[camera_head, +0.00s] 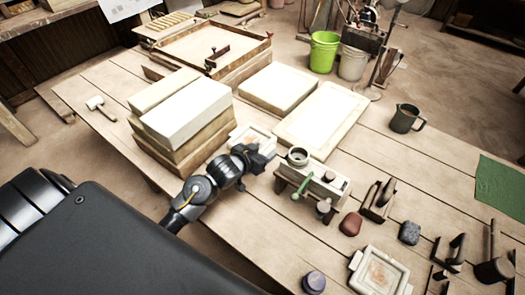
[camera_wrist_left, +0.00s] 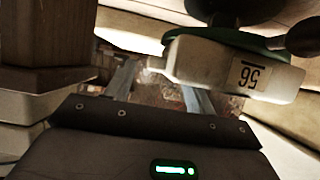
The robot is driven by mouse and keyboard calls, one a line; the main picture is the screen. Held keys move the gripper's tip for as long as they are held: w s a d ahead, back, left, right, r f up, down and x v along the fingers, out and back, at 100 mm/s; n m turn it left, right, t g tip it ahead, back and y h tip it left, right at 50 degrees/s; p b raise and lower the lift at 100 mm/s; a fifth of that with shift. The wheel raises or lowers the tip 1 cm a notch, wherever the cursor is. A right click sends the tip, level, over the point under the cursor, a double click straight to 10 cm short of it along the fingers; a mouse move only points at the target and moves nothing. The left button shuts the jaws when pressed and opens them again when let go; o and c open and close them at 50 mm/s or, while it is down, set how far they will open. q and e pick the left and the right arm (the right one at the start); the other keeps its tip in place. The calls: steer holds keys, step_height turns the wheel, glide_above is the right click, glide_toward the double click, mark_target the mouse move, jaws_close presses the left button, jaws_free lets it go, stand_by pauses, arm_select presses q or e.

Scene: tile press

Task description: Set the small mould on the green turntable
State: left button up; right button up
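A small pale framed mould (camera_head: 252,137) with a brownish centre lies on the table beside the stacked slabs, partly hidden by my left gripper. My left gripper (camera_head: 266,156) reaches over the table next to it. In the left wrist view its two fingers (camera_wrist_left: 160,88) stand apart, with a brownish surface seen beyond them. A pale block labelled 56 (camera_wrist_left: 240,68) is close to the right finger, with a rounded green part (camera_wrist_left: 228,38) behind it. I cannot tell whether that is the green turntable. No whole green turntable shows in the head view. My right gripper is out of view.
A pale box with a green handle (camera_head: 322,184) stands just right of the gripper. Stacked slabs (camera_head: 186,108) rise at its left. Another handled mould (camera_head: 380,271), a mug (camera_head: 406,118) and a green sheet (camera_head: 502,186) are farther right. The table's left end is mostly clear.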

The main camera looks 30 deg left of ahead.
arm_select(q)
steer(key=shift+r, duration=0.15)
steer(key=v, duration=1.2)
steer(key=shift+s, duration=0.15)
